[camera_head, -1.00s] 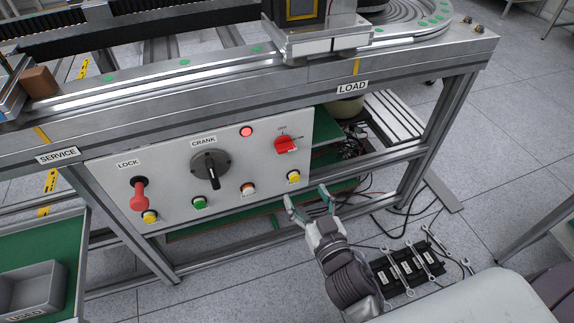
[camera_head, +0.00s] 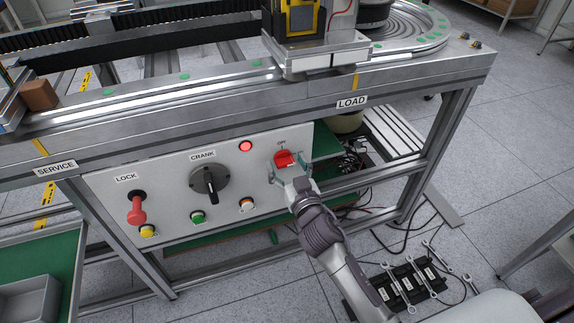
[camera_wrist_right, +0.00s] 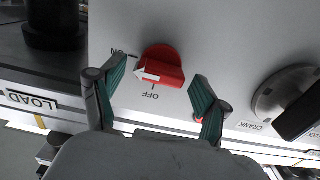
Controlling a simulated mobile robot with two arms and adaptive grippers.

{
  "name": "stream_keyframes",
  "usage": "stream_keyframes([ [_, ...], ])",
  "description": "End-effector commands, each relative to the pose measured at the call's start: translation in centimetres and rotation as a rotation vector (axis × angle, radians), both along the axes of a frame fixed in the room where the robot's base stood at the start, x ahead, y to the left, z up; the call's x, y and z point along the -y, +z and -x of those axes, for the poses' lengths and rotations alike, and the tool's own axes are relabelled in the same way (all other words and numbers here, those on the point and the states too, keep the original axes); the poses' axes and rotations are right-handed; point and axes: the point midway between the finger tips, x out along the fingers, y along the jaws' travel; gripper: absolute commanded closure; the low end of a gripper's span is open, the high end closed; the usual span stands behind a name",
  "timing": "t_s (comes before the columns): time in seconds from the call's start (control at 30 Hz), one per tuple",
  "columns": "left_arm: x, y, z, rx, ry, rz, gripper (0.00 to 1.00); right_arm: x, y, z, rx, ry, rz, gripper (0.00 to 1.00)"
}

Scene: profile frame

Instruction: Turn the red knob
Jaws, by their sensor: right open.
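The red knob (camera_head: 287,158) is on the right part of the white control panel (camera_head: 165,190). In the right wrist view the red knob (camera_wrist_right: 165,60) has a white arrow pointing left, with ON and OFF marks beside it on the panel. My right gripper (camera_head: 289,173) is open in front of the knob. In the right wrist view its two green-padded fingers (camera_wrist_right: 158,86) stand apart, one to each side of the knob's lower part. My left gripper is not in view.
A lit red lamp (camera_head: 246,146), a black crank (camera_head: 210,184), a red lock handle (camera_head: 136,210) and several push buttons share the panel. The metal conveyor edge (camera_head: 225,113) runs above it. Wrenches (camera_head: 415,280) lie below right.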

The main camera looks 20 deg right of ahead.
Motion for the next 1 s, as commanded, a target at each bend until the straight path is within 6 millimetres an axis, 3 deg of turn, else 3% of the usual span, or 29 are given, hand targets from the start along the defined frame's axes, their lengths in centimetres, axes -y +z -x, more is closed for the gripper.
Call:
stream_keyframes([
  [0.27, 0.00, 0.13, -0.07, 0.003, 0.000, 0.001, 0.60, 0.01, -0.02, -0.09, 0.000, 0.000, 0.000, 0.27],
  [0.6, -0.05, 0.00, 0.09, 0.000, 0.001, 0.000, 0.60, 0.01, -0.01, -0.07, 0.000, 0.000, 0.000, 0.83],
  [1.0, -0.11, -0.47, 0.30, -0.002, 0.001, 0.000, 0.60, 0.00, 0.05, -0.06, 0.002, -0.001, 0.073, 0.85],
])
